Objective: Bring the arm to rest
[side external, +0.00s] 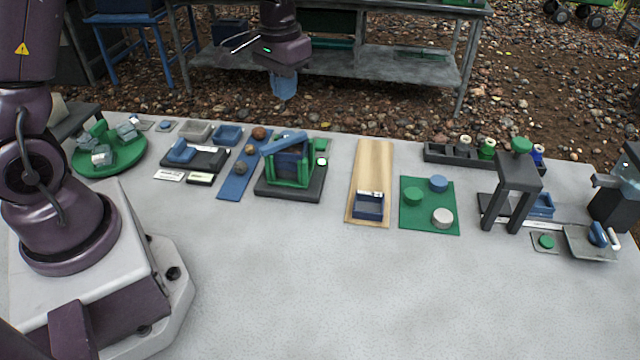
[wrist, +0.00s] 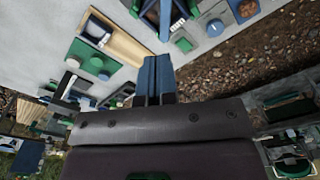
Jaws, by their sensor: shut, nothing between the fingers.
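My gripper (side external: 284,88) hangs in the air beyond the far edge of the table (side external: 290,270), near the top middle of the side view. Its blue fingers point down and are shut with nothing between them. The shut fingers also show in the wrist view (wrist: 157,78), apart from any object. The gravel ground lies behind them in the side view.
Below my gripper, a green and blue frame (side external: 290,165) stands on a dark base. A wooden board (side external: 372,155), green mat (side external: 412,222), dark arch (side external: 517,175) and round green tray (side external: 110,165) also stand on the table. The table's front is clear. A metal bench (side external: 400,70) stands behind.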

